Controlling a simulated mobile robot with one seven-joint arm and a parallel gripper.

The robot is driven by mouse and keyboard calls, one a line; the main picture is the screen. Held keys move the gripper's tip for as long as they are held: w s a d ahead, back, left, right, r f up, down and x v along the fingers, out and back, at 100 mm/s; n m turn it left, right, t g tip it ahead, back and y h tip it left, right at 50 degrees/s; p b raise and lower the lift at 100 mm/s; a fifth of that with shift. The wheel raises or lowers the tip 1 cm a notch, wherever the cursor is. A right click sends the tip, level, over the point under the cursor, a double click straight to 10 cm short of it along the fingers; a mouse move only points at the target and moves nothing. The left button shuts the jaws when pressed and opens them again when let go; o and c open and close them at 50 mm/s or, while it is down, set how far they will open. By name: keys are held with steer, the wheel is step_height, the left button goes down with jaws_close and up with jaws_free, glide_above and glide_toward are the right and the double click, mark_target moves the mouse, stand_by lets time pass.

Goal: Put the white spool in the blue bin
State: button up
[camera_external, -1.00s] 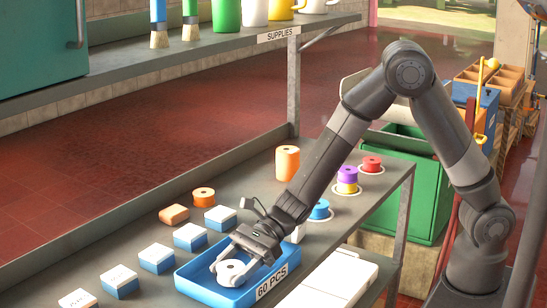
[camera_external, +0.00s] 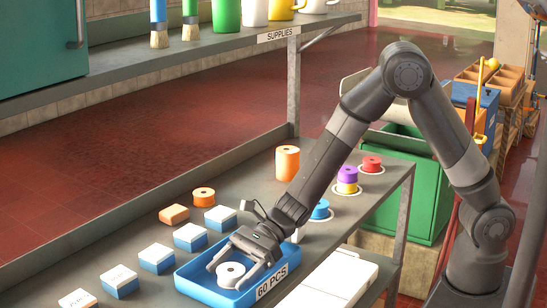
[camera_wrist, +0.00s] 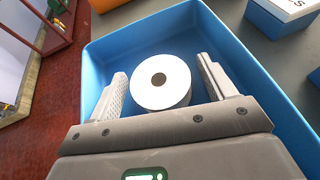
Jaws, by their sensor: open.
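The white spool (camera_external: 230,273) lies inside the blue bin (camera_external: 192,284), which stands on the grey shelf and bears a "60 PCS" label. In the wrist view the spool (camera_wrist: 160,82) shows its round end and centre hole, and the bin wall (camera_wrist: 262,82) rises around it. My gripper (camera_external: 238,274) is open, low over the bin. In the wrist view its two fingers (camera_wrist: 163,85) stand on either side of the spool, with a gap on each side.
Blue-and-white boxes (camera_external: 157,258) line the shelf left of the bin. A blue spool (camera_external: 320,209) and stacked purple and yellow spools (camera_external: 347,178) are to the right.

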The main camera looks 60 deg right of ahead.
steer(key=v, duration=1.2)
steer(key=shift+s+r, duration=0.1)
steer(key=shift+s+d+r+n, duration=0.15)
steer(key=shift+s+r+n, duration=0.05)
steer(key=shift+r+n, duration=0.1)
steer(key=s+d+r+n, duration=0.2)
steer(key=s+d+r+n+g+h, duration=0.1)
steer(key=s+r+n, duration=0.1)
steer(key=shift+s+d+r+n+g, duration=0.1)
steer(key=shift+d+r+n+g, duration=0.2)
steer(key=shift+d+n, duration=0.1)
steer(key=s+d+r+n+t+h, duration=0.1)
steer(key=s+d+r+n+h, duration=0.2)
steer(key=d, duration=0.5)
steer(key=s+d+r+n+t+h, duration=0.2)
steer(key=s+d+n+h, duration=0.3)
steer(key=d, duration=0.4)
steer(key=s+d+r+n+t+h, duration=0.1)
steer(key=s+d+r+n+h, duration=0.2)
steer(key=d, duration=0.5)
steer(key=s+n+h, duration=0.1)
steer(key=s+n, duration=0.1)
steer(key=n, duration=0.1)
steer(key=shift+s+d+r+n+t, duration=0.3)
steer(key=shift+d+r+n, duration=0.1)
